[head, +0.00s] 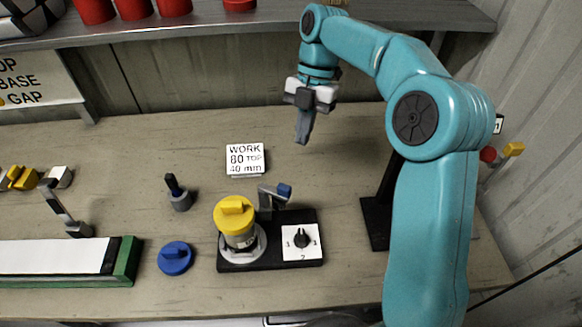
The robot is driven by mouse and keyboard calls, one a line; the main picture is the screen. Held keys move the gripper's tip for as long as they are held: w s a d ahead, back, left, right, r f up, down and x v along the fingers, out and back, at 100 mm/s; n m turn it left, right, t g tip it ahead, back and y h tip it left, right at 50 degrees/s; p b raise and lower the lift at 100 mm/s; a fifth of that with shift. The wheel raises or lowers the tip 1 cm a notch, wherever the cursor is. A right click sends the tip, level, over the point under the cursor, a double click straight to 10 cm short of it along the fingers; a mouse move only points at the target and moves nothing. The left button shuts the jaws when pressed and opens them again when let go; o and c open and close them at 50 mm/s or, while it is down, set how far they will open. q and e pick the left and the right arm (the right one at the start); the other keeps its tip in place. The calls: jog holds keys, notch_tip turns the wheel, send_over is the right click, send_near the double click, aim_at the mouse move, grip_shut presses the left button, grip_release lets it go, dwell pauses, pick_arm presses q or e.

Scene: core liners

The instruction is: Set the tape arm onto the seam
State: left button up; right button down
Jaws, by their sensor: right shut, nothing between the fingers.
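A short upright cylinder with a yellow cap (235,215) stands in a grey ring on a black base (266,264). Beside it on the base is a small grey arm with a blue end (284,190), which looks like the tape arm. The blue end points up and right, away from the cap. The seam is too small to make out. A white dial plate with a black knob (302,241) is on the base's right. My right gripper (304,140) is shut and empty, pointing down above the bench behind the base. My left gripper is out of view.
A blue cap (175,258) and a dark peg (178,195) stand left of the base. A work sign (245,158) stands behind it. A green-ended tray (124,262) and a hinged grey lever (62,207) are at left. Red cups (132,8) sit on the shelf.

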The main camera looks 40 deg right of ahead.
aim_at(275, 197)
pick_arm(q)
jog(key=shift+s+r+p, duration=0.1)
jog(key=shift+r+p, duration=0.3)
jog(key=shift+p, duration=0.1)
pick_arm(e)
jog(key=s+a+f, duration=0.3)
jog(key=a+f, duration=0.2)
jog(key=shift+a+f, duration=0.15)
jog(key=shift+a, duration=0.05)
jog(key=shift+w, duration=0.1)
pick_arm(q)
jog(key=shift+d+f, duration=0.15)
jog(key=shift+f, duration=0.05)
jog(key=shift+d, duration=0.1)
pick_arm(e)
jog(key=shift+s+a+m, duration=0.1)
jog(key=shift+s+m, duration=0.2)
